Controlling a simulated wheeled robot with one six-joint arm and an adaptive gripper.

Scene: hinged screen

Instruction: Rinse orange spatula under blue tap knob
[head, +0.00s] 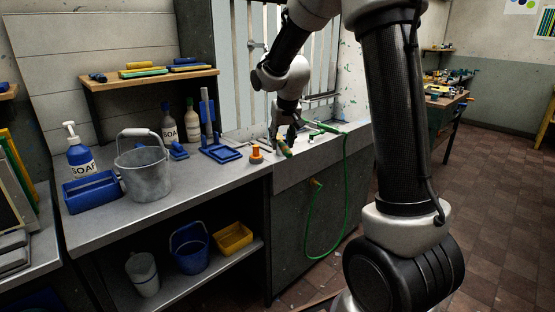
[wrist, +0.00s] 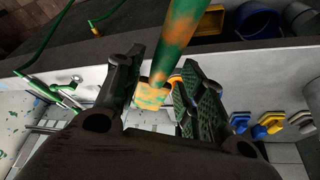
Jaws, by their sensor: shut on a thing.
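My gripper (head: 287,138) is over the sink at the end of the counter. In the head view the spatula (head: 285,149) slants below the fingers at the sink's front edge. I cannot make out a blue tap knob; the arm and gripper hide part of the sink.
A green hose (head: 347,195) hangs in front of the sink cabinet. An orange item (head: 257,153) stands on the counter left of the gripper. A blue stand (head: 220,152), a grey bucket (head: 144,172) and a blue tray (head: 92,192) occupy the counter further left.

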